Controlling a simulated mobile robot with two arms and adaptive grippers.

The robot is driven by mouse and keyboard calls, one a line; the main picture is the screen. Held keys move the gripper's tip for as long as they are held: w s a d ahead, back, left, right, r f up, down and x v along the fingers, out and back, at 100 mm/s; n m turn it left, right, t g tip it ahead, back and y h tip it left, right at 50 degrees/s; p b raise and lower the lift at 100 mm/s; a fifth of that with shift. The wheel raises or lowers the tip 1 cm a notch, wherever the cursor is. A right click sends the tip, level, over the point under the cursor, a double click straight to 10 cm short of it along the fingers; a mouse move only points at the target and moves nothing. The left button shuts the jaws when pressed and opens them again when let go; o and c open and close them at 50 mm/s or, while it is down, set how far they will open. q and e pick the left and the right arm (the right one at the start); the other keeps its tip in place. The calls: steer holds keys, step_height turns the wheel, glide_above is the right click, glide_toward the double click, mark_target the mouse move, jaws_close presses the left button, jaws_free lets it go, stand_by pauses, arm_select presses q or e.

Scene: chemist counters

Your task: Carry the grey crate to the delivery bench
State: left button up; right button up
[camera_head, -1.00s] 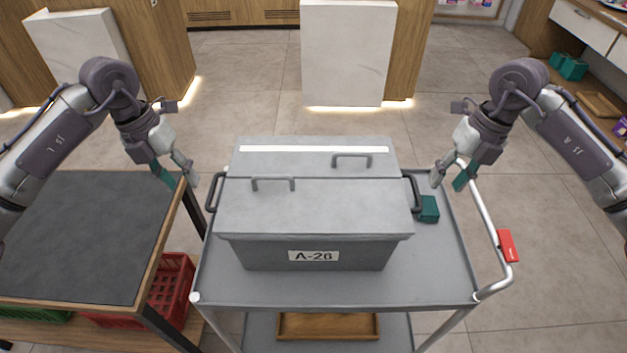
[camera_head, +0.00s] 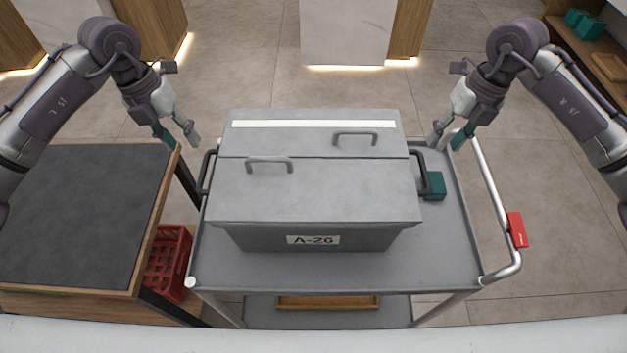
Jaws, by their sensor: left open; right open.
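The grey crate (camera_head: 315,190) sits upright on the top shelf of a grey cart (camera_head: 440,250), its lid closed and a label "A-26" on its front. Black side handles show on its left (camera_head: 207,172) and right (camera_head: 421,172). My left gripper (camera_head: 180,138) is open and empty, up and left of the left handle, apart from it. My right gripper (camera_head: 445,140) is open and empty, up and right of the right handle, apart from it. I cannot tell which surface is the delivery bench.
A dark-topped table (camera_head: 80,215) stands close to the cart's left, with a red basket (camera_head: 168,262) below. A small green box (camera_head: 435,186) lies right of the crate. The cart's push rail with a red piece (camera_head: 517,230) is at the right. White-fronted counters (camera_head: 348,32) stand behind; floor between is clear.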

mark_target(203, 166)
arm_select(q)
steer(key=f, duration=0.3)
steer(key=d+f, duration=0.1)
steer(key=f, duration=0.3)
steer(key=d+f, duration=0.1)
steer(key=f, duration=0.2)
steer(key=shift+s+f, duration=0.1)
steer(key=shift+f, duration=0.2)
arm_select(e)
steer(key=f, duration=0.3)
steer(key=a+f, duration=0.1)
steer(key=f, duration=0.3)
steer(key=a+f, duration=0.1)
steer(key=f, duration=0.2)
steer(key=shift+f, duration=0.3)
arm_select(q)
jaws_close()
arm_select(e)
jaws_close()
arm_select(q)
steer(key=shift+w+r, duration=0.2)
steer(key=shift+r, duration=0.1)
arm_select(e)
steer(key=shift+w+r, duration=0.15)
steer(key=shift+r, duration=0.15)
